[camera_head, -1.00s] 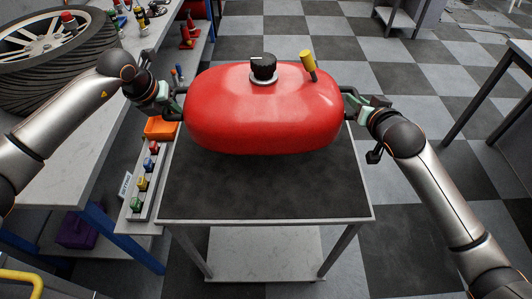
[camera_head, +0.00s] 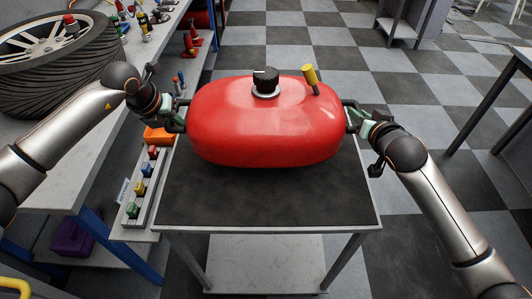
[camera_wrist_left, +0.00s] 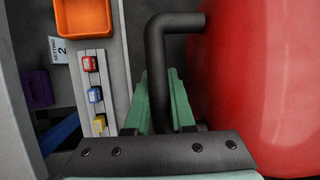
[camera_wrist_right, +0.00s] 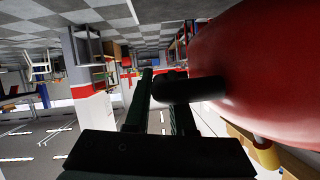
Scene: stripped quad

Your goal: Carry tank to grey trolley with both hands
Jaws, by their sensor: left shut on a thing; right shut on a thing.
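The red tank (camera_head: 240,125) has a black cap (camera_head: 265,82) and a yellow-topped valve (camera_head: 310,78) on top. It is level, over the rear part of the dark top of the grey trolley (camera_head: 265,200). I cannot tell whether its underside touches the top. My left gripper (camera_head: 181,114) is shut on the tank's left black handle, which shows clearly in the left wrist view (camera_wrist_left: 157,75). My right gripper (camera_head: 356,119) is shut on the right handle, which also shows in the right wrist view (camera_wrist_right: 190,88). The tank hides the trolley's far edge.
A workbench with a tyre (camera_head: 55,60) stands at the left. An orange bin (camera_head: 158,137) and a strip of coloured blocks (camera_head: 140,188) sit close to the trolley's left edge. A table (camera_head: 500,75) stands at the right.

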